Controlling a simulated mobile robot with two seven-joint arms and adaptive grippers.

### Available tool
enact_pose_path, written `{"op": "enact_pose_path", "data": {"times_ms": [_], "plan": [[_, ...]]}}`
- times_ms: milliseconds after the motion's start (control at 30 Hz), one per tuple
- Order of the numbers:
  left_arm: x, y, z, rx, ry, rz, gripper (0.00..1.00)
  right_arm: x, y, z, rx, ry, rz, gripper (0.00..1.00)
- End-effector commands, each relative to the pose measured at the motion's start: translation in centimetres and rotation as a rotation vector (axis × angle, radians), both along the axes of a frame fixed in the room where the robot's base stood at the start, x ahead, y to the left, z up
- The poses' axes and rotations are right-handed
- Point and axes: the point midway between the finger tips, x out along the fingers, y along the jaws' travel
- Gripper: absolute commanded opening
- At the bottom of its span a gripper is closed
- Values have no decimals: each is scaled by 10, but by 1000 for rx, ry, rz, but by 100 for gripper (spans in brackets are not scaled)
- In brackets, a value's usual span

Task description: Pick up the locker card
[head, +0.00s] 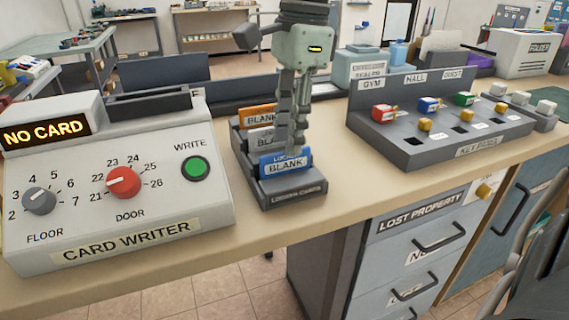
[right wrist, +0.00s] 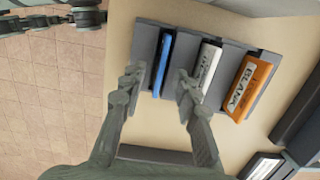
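The blue locker card (head: 286,164), marked BLANK, stands in the front slot of the dark locker-card rack (head: 292,192) on the counter. It also shows edge-on in the right wrist view (right wrist: 162,64). My right gripper (head: 295,148) points down over the rack, its fingertips close to the blue card's upper part. In the right wrist view my right gripper (right wrist: 159,82) is open, with one finger on each side of the blue card and gaps visible. A grey jointed part at that view's top left appears to be my left arm; its fingers are unclear.
A white card (right wrist: 208,68) and an orange card (head: 258,117) stand behind the blue one. The card writer (head: 120,185), showing NO CARD, is left of the rack. The key fob stand (head: 440,143) is to the right. Bare counter lies between.

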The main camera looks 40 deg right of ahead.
Motion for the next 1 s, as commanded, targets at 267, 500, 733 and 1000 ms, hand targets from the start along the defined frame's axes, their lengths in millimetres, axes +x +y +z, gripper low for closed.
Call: {"op": "enact_pose_path", "data": {"times_ms": [267, 500, 733, 1000], "plan": [[5, 1, -7, -1, 0, 1, 40, 1, 3, -24, 2, 1, 0, 31], [6, -1, -5, -3, -5, 1, 40, 1, 3, -24, 2, 1, 0, 31], [4, -1, -8, -3, -1, 1, 40, 1, 3, -26, 2, 0, 0, 31], [4, 0, -9, -2, 0, 1, 40, 1, 3, -26, 1, 2, 0, 15]]}}
